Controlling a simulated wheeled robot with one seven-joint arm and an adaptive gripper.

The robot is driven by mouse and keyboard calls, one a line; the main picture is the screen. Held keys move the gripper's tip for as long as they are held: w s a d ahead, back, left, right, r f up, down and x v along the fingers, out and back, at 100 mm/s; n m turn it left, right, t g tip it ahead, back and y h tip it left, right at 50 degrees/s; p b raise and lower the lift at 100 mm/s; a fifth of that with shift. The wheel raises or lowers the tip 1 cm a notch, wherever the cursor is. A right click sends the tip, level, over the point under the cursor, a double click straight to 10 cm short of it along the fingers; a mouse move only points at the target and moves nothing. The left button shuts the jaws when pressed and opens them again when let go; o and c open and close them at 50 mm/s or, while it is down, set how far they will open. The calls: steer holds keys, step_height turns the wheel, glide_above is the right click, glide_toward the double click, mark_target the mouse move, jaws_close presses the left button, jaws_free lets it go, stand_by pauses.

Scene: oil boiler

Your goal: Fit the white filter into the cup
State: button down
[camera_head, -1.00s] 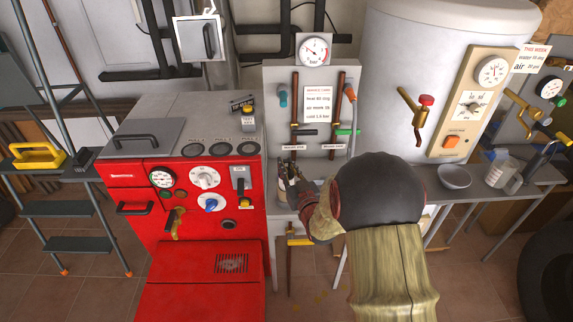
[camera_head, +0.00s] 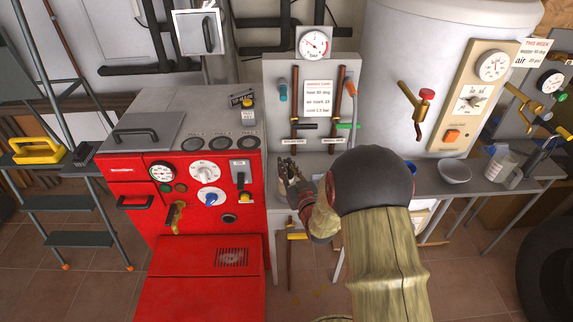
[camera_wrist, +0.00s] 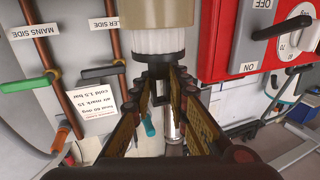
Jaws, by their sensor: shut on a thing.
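In the wrist view, where the scene appears upside down, the white filter (camera_wrist: 158,41) is a ribbed cylinder with a dark end cap. My gripper (camera_wrist: 160,80) is shut on this cap end. The filter's other end meets the rim of a beige cup (camera_wrist: 158,12). The cup covers that end, and the frame cuts off most of the cup. I cannot tell how deep the filter sits. In the head view my gripper (camera_head: 287,174) is before the grey panel, right of the red boiler; filter and cup cannot be made out there.
The red boiler (camera_head: 205,282) stands close to the left of my gripper. Behind is the grey panel (camera_head: 272,82) with copper pipes, a green-handled valve (camera_head: 347,126) and a gauge (camera_head: 314,45). A bowl (camera_head: 454,174) and a jug (camera_head: 499,163) stand on the right bench.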

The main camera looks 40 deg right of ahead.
steer(key=shift+f, duration=0.45)
steer(key=c, duration=1.7)
jaws_free()
steer(key=shift+o, duration=0.3)
steer(key=v, duration=1.2)
